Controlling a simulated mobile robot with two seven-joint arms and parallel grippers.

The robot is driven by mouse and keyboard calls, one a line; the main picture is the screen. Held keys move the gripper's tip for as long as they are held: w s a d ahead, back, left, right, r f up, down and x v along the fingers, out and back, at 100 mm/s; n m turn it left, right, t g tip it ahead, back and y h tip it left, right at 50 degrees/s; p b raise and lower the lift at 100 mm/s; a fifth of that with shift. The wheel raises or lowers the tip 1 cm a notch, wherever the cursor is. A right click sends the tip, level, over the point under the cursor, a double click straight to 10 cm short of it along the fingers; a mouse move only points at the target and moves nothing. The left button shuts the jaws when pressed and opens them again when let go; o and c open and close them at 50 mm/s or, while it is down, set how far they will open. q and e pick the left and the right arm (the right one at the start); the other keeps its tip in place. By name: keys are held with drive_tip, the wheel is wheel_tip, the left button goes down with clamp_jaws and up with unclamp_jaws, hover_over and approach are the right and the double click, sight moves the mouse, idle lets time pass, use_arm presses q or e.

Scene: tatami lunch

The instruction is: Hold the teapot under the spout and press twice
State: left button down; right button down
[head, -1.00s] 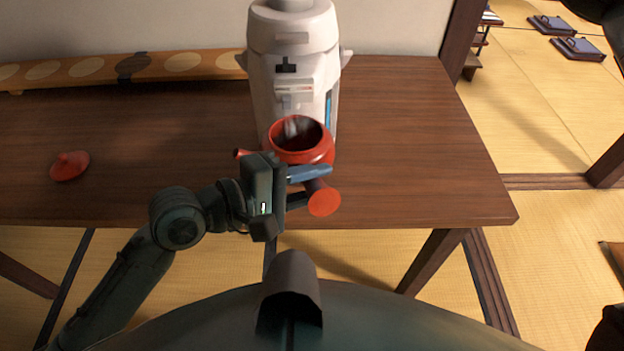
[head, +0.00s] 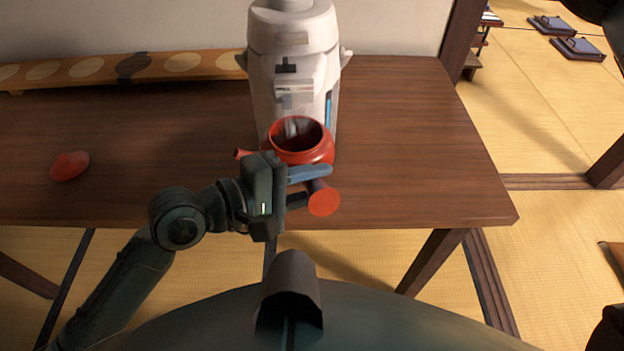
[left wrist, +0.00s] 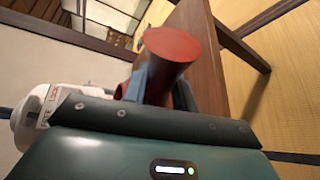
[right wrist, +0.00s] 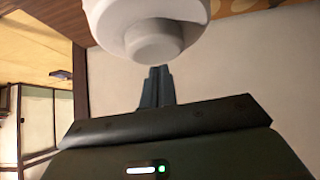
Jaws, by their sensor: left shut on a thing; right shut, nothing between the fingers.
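The open red teapot (head: 322,157) is held level just in front of the white dispenser (head: 290,50), its mouth beneath the dispenser's spout area. My left gripper (head: 311,186) is shut on the teapot's side handle (head: 324,203), whose flared red end also shows in the left wrist view (left wrist: 172,45). A pale streak shows inside the teapot's mouth; I cannot tell if it is water. In the right wrist view, my right gripper (right wrist: 155,88) is shut and empty, with its fingertips close to the dispenser's white round top knob (right wrist: 155,40). Contact there is unclear.
The red lid (head: 70,166) lies on the left of the brown wooden table (head: 420,150). A long board with pale ovals (head: 180,65) runs along the wall at the back left. The table right of the dispenser is clear. Tatami floor lies beyond.

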use_arm(q)
drive_tip(key=shift+r, duration=0.1)
use_arm(e)
drive_tip(key=shift+f, duration=1.55)
drive_tip(key=shift+s+f, duration=0.1)
drive_tip(key=shift+r, duration=1.85)
drive_tip(key=shift+r, duration=0.1)
idle(0.5)
wheel_tip(320, 180, up, 6)
idle(0.6)
